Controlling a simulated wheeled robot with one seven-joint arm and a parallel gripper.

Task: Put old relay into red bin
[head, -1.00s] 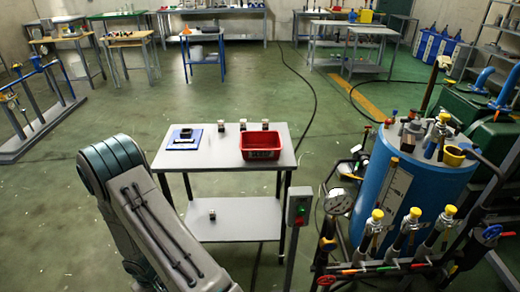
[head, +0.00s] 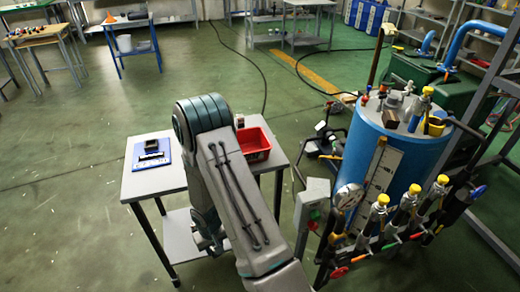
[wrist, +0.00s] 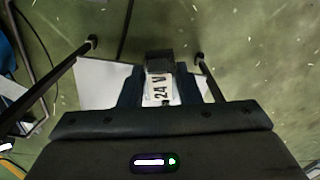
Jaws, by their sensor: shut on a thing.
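My gripper (wrist: 158,90) is shut on a small relay (wrist: 158,88) with a dark top and a white label reading "24 V". In the wrist view the relay sits between the two dark fingers, over the pale lower shelf (wrist: 100,75). In the head view my arm hides the gripper's tips and the relay. The red bin (head: 262,154) stands on the tabletop to the right of my arm, which hides its left part. I cannot tell from the label whether the held relay is the old one.
The table (head: 150,185) has a blue board (head: 163,150) with a dark device on its left. A small relay shows behind the bin (head: 240,121). A grey post with a button box (head: 312,205) and the blue tank (head: 385,160) with valves stand close to the right. Floor left of the table is clear.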

